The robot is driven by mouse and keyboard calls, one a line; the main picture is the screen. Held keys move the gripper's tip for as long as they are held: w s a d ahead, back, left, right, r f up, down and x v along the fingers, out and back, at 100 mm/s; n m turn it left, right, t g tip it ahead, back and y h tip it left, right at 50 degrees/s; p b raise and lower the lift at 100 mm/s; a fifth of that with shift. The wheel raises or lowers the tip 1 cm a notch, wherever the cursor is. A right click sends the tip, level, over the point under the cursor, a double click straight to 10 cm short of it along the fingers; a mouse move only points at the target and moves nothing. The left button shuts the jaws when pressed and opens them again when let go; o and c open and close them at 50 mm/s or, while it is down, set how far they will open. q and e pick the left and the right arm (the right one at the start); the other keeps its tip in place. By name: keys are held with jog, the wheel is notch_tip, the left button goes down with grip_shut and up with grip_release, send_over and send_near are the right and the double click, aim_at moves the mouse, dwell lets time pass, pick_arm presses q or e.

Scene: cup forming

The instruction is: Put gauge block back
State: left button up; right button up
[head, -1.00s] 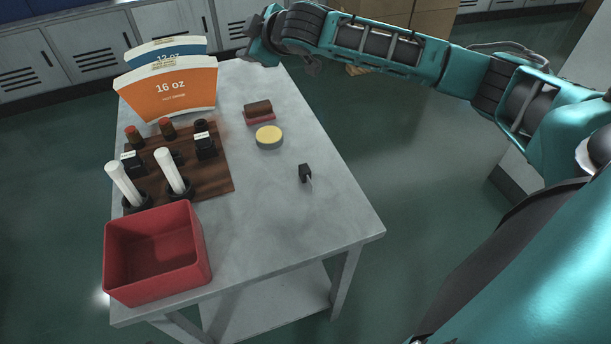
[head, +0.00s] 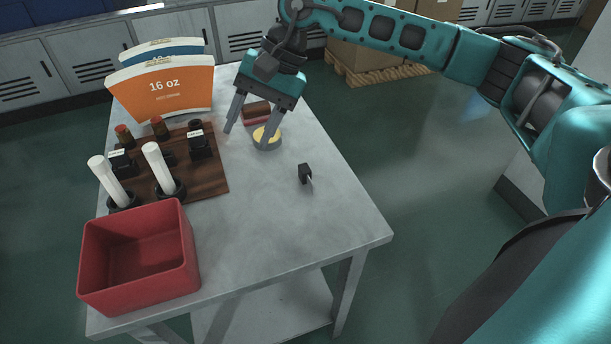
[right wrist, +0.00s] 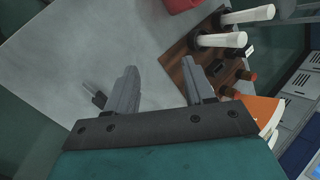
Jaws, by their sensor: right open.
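A small black block with a thin metal part (head: 305,173), apparently the gauge block, lies alone on the grey table (head: 255,235), right of middle. It also shows in the right wrist view (right wrist: 98,98), beside one finger. My right gripper (head: 248,139) is open and empty, pointing down over the table's far half. One finger overlaps the yellow-topped round tin (head: 267,138) in the head view; I cannot tell if they touch. A wooden rack (head: 207,180) at the left holds black pieces with small white labels (head: 199,141). My left gripper is not in view.
White rods (head: 157,167) stand upright at the rack's near side. A red open bin (head: 140,250) is at the near left. Orange (head: 165,88) and blue cup sleeve templates stand at the back left. A brown-topped brush-like block (head: 257,111) lies behind the tin. The table's near right is clear.

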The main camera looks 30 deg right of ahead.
aim_at(307, 171)
jog(key=s+d+f+n+h, duration=0.1)
jog(key=d+f+n+h, duration=0.25)
jog(key=d+h, duration=0.4)
jog(key=shift+n+g+y, duration=0.3)
jog(key=shift+n+y, duration=0.15)
jog(key=shift+y, duration=0.2)
jog(key=f, duration=0.2)
jog(key=d+f+b, duration=0.1)
jog(key=f, duration=0.1)
jog(key=d+f, duration=0.1)
jog(key=f, duration=0.2)
jog(key=shift+s+d+b, duration=0.1)
jog(key=shift+b, duration=0.25)
notch_tip(307, 171, down, 5)
jog(key=shift+s+d+f+b, duration=0.1)
jog(key=shift+s+b, duration=0.05)
jog(key=shift+b, duration=0.15)
grip_shut()
